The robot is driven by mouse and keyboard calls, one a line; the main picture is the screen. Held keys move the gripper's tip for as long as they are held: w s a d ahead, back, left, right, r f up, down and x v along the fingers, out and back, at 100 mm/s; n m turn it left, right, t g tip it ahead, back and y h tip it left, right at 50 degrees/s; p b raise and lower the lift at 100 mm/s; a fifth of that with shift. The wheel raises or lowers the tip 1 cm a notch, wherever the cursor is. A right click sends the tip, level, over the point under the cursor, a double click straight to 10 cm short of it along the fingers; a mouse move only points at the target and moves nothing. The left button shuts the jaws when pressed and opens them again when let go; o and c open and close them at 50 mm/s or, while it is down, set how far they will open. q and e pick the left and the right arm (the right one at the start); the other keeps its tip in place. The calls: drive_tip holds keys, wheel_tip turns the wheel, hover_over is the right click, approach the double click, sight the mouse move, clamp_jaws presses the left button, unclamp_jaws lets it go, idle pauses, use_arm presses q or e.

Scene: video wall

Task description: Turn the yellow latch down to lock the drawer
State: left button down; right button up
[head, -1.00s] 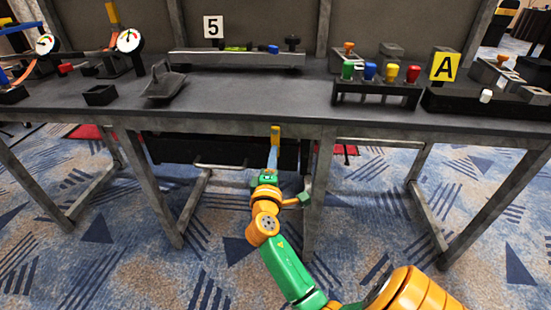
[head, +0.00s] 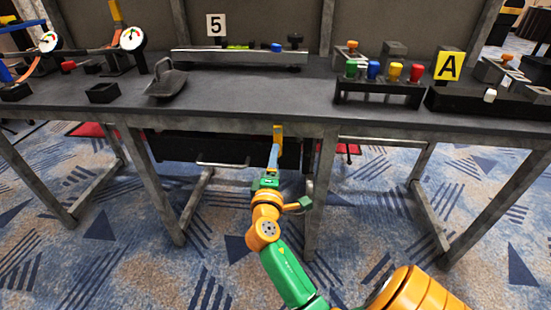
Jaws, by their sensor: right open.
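The yellow latch (head: 278,132) is a small upright piece on the front edge of the table, at the right end of the drawer. The dark drawer (head: 200,149) hangs under the tabletop and looks closed, with a pale bar handle (head: 222,165) low on its front. My right gripper (head: 274,155) reaches up from below, with its blue fingers right at the lower end of the latch. It is open. I cannot tell whether the fingers touch the latch. My left gripper is out of view.
A table leg (head: 322,190) stands just right of my right gripper. Carpet below is open.

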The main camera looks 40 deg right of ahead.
drive_tip(key=v, duration=0.5)
drive_tip(key=shift+s+a, duration=0.2)
drive_tip(key=shift+a, duration=0.05)
